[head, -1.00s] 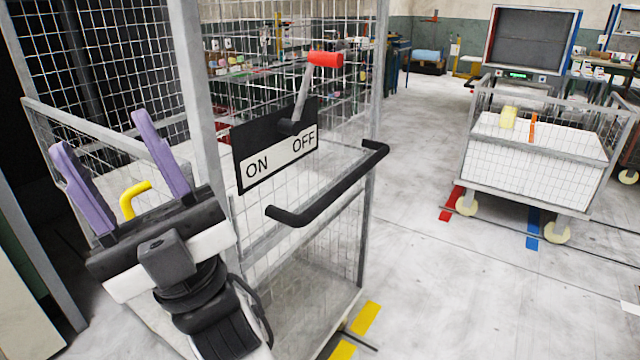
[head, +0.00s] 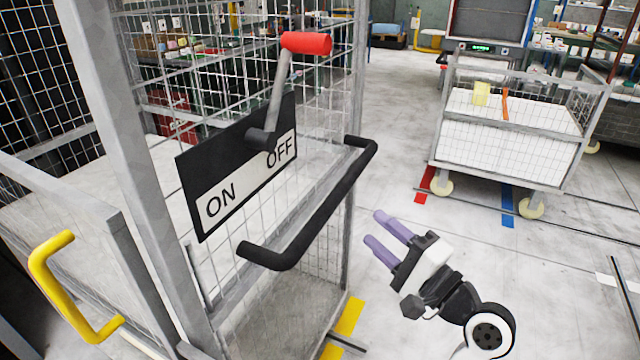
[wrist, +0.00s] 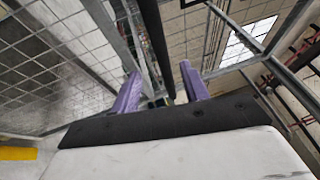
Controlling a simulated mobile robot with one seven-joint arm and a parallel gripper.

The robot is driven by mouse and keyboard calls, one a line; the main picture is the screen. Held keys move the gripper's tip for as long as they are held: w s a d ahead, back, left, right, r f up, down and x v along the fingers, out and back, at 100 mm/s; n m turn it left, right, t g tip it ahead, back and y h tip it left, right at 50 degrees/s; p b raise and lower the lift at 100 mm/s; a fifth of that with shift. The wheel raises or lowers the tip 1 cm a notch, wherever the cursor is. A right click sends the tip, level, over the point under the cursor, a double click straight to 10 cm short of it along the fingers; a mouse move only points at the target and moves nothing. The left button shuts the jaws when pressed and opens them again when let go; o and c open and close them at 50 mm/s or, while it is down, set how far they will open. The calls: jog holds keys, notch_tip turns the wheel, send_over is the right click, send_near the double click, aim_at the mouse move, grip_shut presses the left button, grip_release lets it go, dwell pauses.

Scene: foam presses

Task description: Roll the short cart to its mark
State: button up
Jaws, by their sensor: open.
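A low mesh cart (head: 510,158) with a white block inside stands at the right in the head view. I take it as the short cart. A red floor mark (head: 425,186) and a blue floor mark (head: 507,206) lie by its wheels. A tall mesh cage (head: 330,190) with a black handle (head: 318,215) stands close in front of me. My gripper (head: 373,230), with purple fingers, is open and empty just right of that handle, pointing up and left. In the wrist view its fingers (wrist: 160,76) are apart, with a dark bar showing between them.
A lever with a red grip (head: 306,43) stands up, leaning right, over an ON/OFF plate (head: 240,175) on the cage. A yellow handle (head: 62,290) is at the lower left. Yellow floor tape (head: 345,325) lies at the cage's foot. Bare floor lies between cage and cart.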

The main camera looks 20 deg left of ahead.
jog(key=p+x, duration=0.3)
jog(key=x, duration=1)
jog(key=shift+a, duration=0.2)
jog(key=shift+w+r, duration=0.1)
grip_shut()
